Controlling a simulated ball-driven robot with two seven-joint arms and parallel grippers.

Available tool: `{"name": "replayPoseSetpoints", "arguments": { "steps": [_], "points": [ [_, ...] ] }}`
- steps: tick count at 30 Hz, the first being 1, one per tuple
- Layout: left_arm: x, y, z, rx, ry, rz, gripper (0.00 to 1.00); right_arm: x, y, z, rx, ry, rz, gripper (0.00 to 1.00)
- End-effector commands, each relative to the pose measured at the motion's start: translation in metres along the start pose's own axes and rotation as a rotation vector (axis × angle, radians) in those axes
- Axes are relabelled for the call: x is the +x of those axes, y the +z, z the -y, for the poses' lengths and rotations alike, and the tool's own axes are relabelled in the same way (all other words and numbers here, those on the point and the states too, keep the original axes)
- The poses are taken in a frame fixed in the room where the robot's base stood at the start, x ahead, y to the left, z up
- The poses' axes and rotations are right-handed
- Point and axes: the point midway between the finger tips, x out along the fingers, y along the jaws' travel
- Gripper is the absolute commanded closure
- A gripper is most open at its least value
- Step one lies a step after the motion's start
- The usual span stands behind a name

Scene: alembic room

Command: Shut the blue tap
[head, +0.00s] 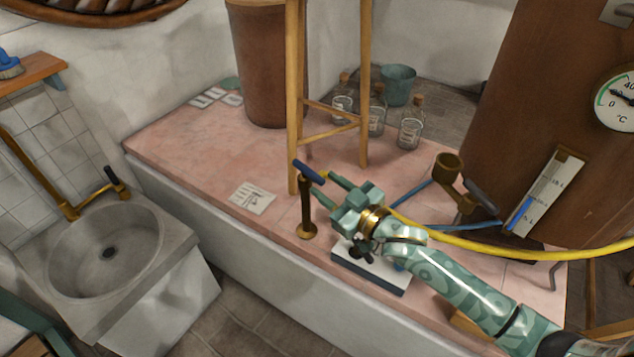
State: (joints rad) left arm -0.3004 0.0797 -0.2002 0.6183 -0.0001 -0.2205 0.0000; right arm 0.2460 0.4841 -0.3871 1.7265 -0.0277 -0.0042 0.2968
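The blue tap has a dark blue bar handle (309,172) on top of an upright brass post (306,212). It stands near the front edge of the pink stone counter (205,150). My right gripper (323,184) is just right of the handle, with its two green fingers apart and pointing left at the tap. The handle's right end is close to the upper fingertip; I cannot tell whether they touch. Nothing shows between the fingers. My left gripper is not in view.
A wooden stand (367,85) rises behind the tap. A yellow hose (500,248) runs right behind my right arm. A white-topped block (370,270) lies below the gripper. A stone sink (105,250) is at left; a card (252,198) lies on the counter.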

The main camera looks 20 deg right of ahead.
Motion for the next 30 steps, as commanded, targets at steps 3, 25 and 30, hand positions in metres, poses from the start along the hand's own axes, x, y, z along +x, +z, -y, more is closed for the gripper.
{"name": "replayPoseSetpoints", "arguments": {
  "steps": [3,25,30],
  "points": [
    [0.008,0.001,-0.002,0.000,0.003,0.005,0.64,0.019,0.003,0.000,0.001,0.000,0.001,0.61],
    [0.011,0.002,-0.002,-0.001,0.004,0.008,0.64,0.034,0.000,0.000,0.000,-0.001,0.000,1.00],
    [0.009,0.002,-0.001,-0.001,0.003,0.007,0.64,0.036,-0.002,-0.003,-0.011,-0.074,-0.018,1.00]
  ]
}}
